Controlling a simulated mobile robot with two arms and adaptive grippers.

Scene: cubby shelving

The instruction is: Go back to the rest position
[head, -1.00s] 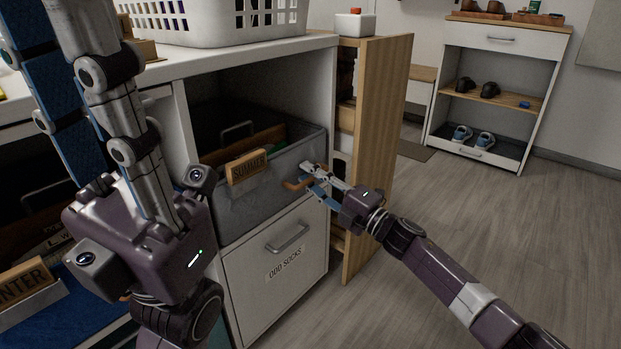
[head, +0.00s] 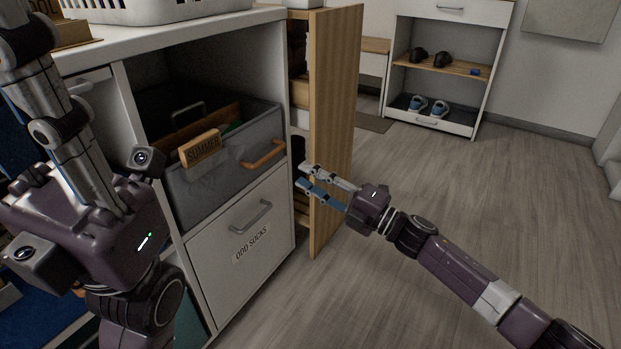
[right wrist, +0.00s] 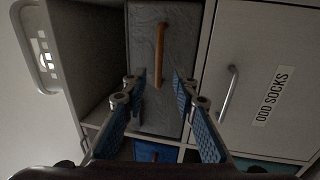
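My right gripper (head: 306,177) is open and empty, in front of the grey fabric bin and to the right of its tan handle (head: 264,154). In the right wrist view its blue-padded fingers (right wrist: 159,82) stand apart, with the handle (right wrist: 160,50) beyond and between them; nothing is held. The grey bin (head: 222,180) with a SUMMER tag (head: 202,148) sits in the upper cubby. My left gripper (head: 45,70) is large and close at the left, its fingers pointing up; its tips are cut off by the frame, so its opening is unclear.
Below the bin is a white ODD SOCKS door (head: 240,245). A wooden panel (head: 335,130) stands out at the shelf's right side, close to my right gripper. A white basket (head: 150,8) is on top. A shoe rack (head: 437,75) stands behind. Floor (head: 480,180) is clear at right.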

